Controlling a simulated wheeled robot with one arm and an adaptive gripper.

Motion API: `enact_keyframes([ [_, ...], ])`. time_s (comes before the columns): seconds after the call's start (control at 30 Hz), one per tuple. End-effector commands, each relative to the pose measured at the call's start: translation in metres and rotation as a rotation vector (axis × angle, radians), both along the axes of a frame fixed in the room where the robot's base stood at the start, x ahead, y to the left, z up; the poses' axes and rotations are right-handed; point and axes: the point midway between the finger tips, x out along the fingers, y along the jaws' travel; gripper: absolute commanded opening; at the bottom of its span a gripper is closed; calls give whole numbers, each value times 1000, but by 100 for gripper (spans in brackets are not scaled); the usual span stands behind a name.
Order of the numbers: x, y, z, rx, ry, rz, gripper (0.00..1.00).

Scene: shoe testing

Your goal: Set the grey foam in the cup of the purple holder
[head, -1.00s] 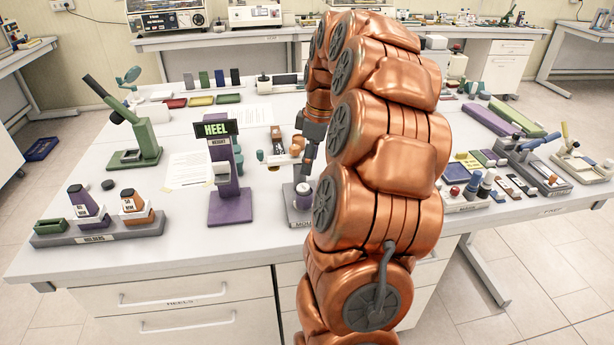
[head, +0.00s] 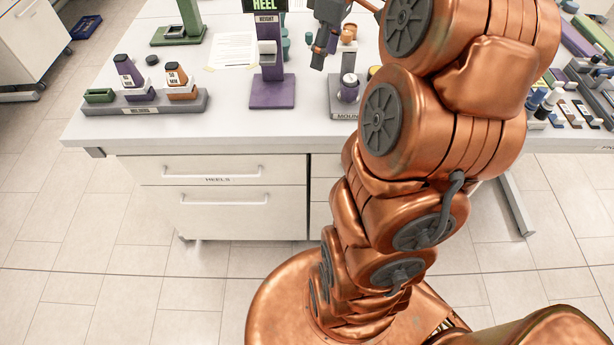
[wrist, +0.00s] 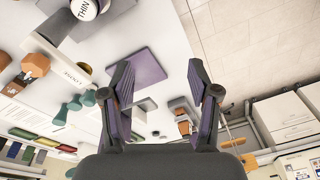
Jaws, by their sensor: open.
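The purple holder (head: 135,93) stands in the middle of the holders rack at the left of the table, between a green and an orange one. A dark purple labelled piece stands on it, and its cup is not clearly seen. A grey cylinder with a white top (head: 348,88) stands on the mount block; it may be the grey foam, but I cannot tell. A like cylinder marked THIN (wrist: 84,9) shows in the wrist view. My gripper (head: 324,57) is open and empty, left of and above the cylinder; it also shows in the wrist view (wrist: 167,85).
The purple heel height stand (head: 271,92) rises between the holders rack (head: 190,104) and the mount block (head: 338,109). Orange and teal pieces sit behind my gripper. The front strip of the table is clear. My arm hides part of the table's right side.

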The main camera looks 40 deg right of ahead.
Motion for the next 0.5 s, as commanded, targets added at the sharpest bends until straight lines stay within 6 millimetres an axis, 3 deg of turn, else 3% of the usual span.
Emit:
enact_keyframes([
  [0.03,-7,27,-2,1,17,-3,61],
  [0.2,-39,101,-14,-6,81,-71,61],
  [0.3,-66,137,-25,-19,120,-122,61],
  [0.5,-129,188,-50,-59,183,-248,61],
])
